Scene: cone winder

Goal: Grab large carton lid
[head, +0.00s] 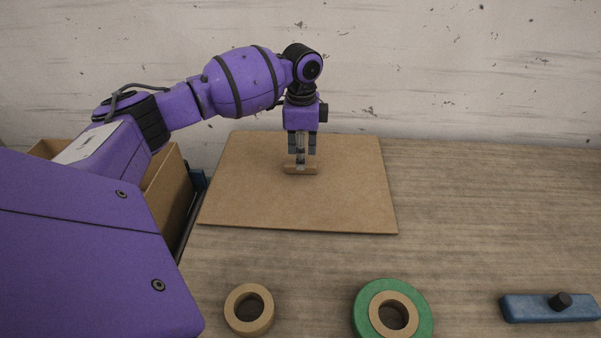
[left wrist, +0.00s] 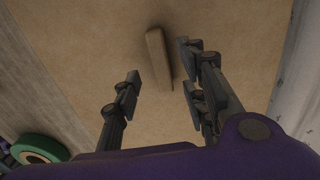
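The large carton lid (head: 350,205) is a flat brown cardboard sheet lying on the table, with a small raised grip bar (head: 301,169) near its middle. My left gripper (head: 301,153) points down over this bar. In the left wrist view the lid (left wrist: 110,30) fills most of the picture, and the bar (left wrist: 157,58) stands between the spread fingers. The left gripper (left wrist: 161,72) is open and empty, with a visible gap to the bar. My right gripper is not in view.
An open brown carton (head: 173,200) stands left of the lid, partly hidden by my arm. A tan tape roll (head: 236,315), a green roll (head: 362,312) and a blue block with a black knob (head: 530,308) lie in front. The table right of the lid is clear.

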